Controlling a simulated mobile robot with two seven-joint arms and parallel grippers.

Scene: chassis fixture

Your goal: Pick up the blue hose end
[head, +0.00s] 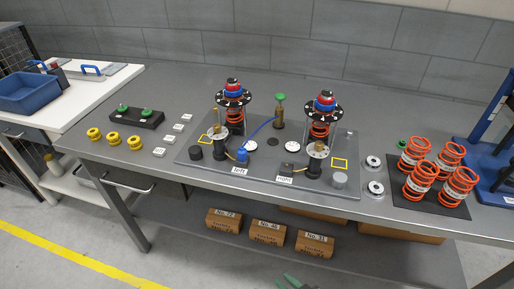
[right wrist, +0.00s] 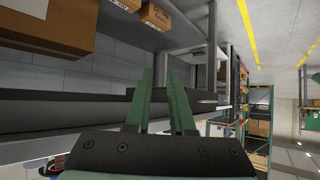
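A thin blue hose (head: 262,127) arcs over the grey fixture plate (head: 215,163) between the two spring assemblies. Its upper end is near the green-capped brass fitting (head: 280,112). Its lower end runs down to a blue piece (head: 242,155) by the label "left"; whether this is the loose hose end is too small to tell. My right gripper (head: 290,283) shows only its green fingertips at the bottom edge, below the bench and far from the hose. In the right wrist view its fingers (right wrist: 160,85) stand apart with nothing between them. My left gripper is out of view.
Orange springs (head: 420,180) stand at the right of the bench. Yellow rings (head: 114,139) and a black block (head: 137,117) lie at the left. Cardboard boxes (head: 268,232) sit on the shelf below. The bench's front edge lies between my right gripper and the fixture.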

